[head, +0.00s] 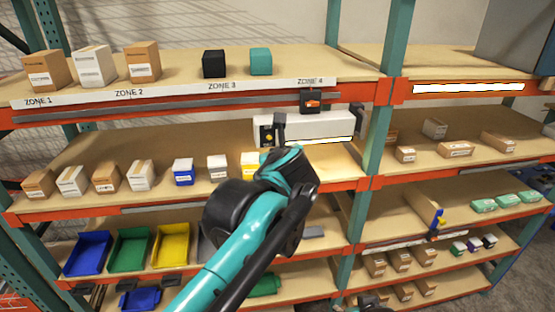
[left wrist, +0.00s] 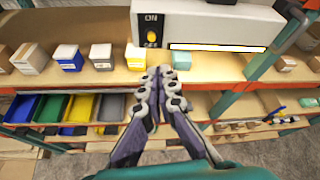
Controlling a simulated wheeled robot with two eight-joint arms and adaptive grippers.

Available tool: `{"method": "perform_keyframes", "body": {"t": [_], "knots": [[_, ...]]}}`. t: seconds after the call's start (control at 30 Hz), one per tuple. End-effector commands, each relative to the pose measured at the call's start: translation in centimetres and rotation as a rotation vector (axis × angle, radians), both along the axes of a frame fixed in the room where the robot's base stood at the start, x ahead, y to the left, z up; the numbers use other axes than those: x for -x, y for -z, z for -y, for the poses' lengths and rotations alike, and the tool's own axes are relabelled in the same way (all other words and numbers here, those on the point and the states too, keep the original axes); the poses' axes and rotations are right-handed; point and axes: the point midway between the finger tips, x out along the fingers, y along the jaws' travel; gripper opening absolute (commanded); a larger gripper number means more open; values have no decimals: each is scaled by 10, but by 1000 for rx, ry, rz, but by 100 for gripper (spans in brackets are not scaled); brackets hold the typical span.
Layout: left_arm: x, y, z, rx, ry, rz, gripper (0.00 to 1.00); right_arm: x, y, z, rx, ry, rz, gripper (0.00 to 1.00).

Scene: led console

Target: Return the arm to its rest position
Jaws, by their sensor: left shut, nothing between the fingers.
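The white console (head: 318,127) is mounted below the ZONE 4 part of the top shelf. It also shows in the left wrist view (left wrist: 195,22), with ON and OFF labels, a yellow switch (left wrist: 151,36) between them and a bright white light strip (left wrist: 218,47). My left arm reaches up in front of the shelves in the head view, and its own links hide most of the gripper there. In the left wrist view my left gripper (left wrist: 160,72) is shut and empty. Its tips appear just below the console, apart from the switch in the picture.
Small boxes, including a blue-and-white one (head: 183,171), line the middle shelf. Blue (head: 88,252), green (head: 130,248) and yellow (head: 171,244) bins sit below. A teal upright (head: 375,150) stands right of the console. More boxes (head: 455,149) fill the right bay.

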Motion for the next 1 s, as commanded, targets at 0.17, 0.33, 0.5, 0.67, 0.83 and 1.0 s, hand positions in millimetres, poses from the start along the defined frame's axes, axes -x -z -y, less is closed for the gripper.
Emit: {"method": "perform_keyframes", "body": {"t": [0.17,0.33,0.5,0.67,0.83,1.0], "knots": [[12,-11,1,0,0,0,0,0,3,0,0,0,0,40],[15,-14,0,0,0,0,0,0,3,0,0,0,0,40],[14,-13,0,0,0,0,0,0,3,0,0,0,0,40],[18,8,-11,61,-41,-14,0,0,16,0,0,0,0,40],[37,100,-60,351,-237,-67,0,0,70,0,0,0,0,40],[73,218,-113,761,-531,-119,0,0,134,0,0,0,0,40]]}}
